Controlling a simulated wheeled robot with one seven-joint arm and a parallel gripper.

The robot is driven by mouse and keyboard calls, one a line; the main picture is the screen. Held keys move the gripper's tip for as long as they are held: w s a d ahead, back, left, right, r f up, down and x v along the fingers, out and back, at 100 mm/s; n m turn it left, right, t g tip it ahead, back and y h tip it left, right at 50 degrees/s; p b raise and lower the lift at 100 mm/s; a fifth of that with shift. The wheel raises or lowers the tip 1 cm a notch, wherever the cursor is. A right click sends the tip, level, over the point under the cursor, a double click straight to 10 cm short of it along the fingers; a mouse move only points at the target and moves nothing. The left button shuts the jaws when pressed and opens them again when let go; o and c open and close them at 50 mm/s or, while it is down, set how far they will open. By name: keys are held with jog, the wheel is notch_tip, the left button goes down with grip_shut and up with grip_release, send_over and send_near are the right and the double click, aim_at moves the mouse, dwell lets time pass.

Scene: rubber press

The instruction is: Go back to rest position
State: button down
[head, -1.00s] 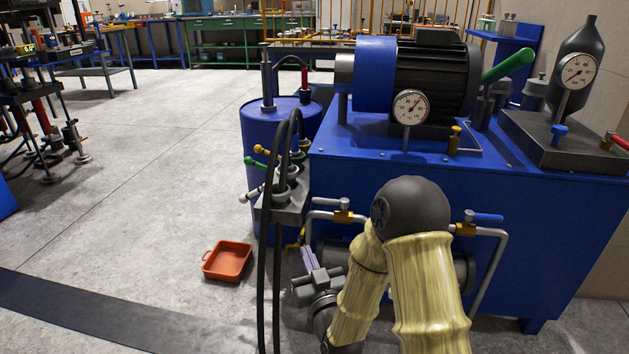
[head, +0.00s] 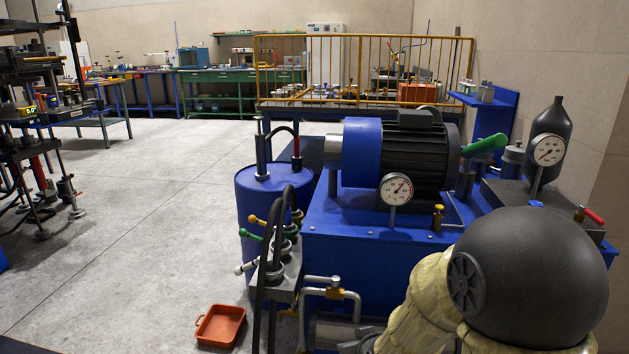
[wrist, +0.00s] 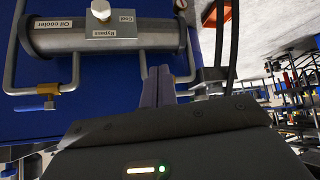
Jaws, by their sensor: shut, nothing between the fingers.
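My gripper (wrist: 158,85) shows in the wrist view with its two purple fingers shut together and nothing between them. I cannot tell whether the fingers touch anything. In the head view the gripper is out of frame. Only my arm's dark joint and beige-covered links show there, at the lower right, in front of the unit.
Black hoses (head: 262,290) hang by the valve block (head: 280,262) with its coloured levers. Pipes (wrist: 187,50) run close to the fingers. An orange tray (head: 220,325) lies on the floor. A blue drum (head: 262,200) stands behind.

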jog(key=s+d+r+m+g+h+p, duration=0.1)
jog(key=s+d+r+g+p, duration=0.25)
jog(key=s, duration=0.25)
jog(key=s+d+r+m+g+p, duration=0.2)
jog(key=s+d+r, duration=0.15)
jog(key=s, duration=0.35)
notch_tip(320, 180, up, 38)
jog(key=a+p, duration=0.1)
jog(key=p, duration=3.6)
jog(key=shift+w+a+f, duration=0.15)
jog(key=shift+w+f, duration=0.1)
